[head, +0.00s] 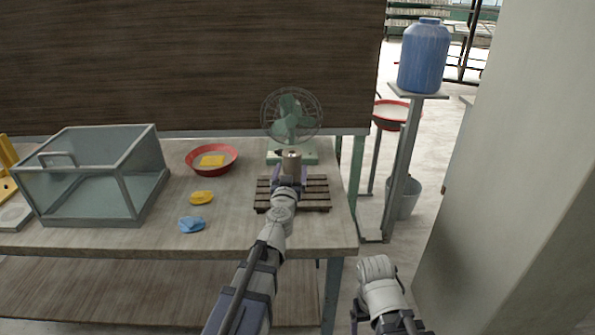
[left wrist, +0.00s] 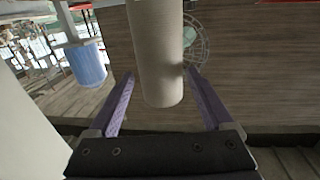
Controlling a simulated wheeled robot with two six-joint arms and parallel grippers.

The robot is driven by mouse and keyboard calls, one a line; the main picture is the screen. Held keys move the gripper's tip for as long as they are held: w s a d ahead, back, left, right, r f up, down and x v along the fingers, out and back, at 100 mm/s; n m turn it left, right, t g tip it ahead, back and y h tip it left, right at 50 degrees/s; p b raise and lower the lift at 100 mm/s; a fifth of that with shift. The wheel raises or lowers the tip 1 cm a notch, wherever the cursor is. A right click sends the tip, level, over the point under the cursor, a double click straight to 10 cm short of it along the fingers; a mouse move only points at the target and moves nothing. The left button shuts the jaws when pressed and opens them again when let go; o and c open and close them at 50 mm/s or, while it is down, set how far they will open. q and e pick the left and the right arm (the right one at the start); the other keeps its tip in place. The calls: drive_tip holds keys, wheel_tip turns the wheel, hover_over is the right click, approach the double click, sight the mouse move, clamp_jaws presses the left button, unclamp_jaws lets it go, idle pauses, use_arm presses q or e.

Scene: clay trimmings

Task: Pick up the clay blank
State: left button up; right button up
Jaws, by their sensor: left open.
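The clay blank (head: 291,158) is a beige upright cylinder above or on a small slatted wooden pallet (head: 318,191) at the right of the table. My left gripper (head: 289,176) is at the blank, and its base hides the blank's lower part in the head view. In the left wrist view the blank (left wrist: 157,55) shows large between the two purple fingers of the open left gripper (left wrist: 160,75), with a narrow gap on each side. My right arm shows at the bottom of the head view, but its gripper is not seen.
A green fan (head: 290,118) stands just behind the pallet. A red basin (head: 233,166) with a yellow piece inside, a yellow lump (head: 202,198), a blue lump (head: 191,225) and a glass box (head: 88,183) are to the left. A blue jug (head: 424,57) stands on a post to the right.

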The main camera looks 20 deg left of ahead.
use_arm(q)
drive_tip(key=shift+o, duration=1)
drive_tip(key=shift+w+a+r, duration=0.1)
drive_tip(key=shift+w+a, duration=0.1)
drive_tip(key=shift+w, duration=0.7)
drive_tip(key=shift+w+a+r, duration=0.1)
drive_tip(key=shift+w+a, duration=0.1)
drive_tip(key=shift+w, duration=1.1)
drive_tip(key=shift+w+a+r, duration=0.1)
drive_tip(key=shift+w+a, duration=0.05)
drive_tip(key=shift+w, duration=1.15)
drive_tip(key=shift+s, duration=0.1)
clamp_jaws()
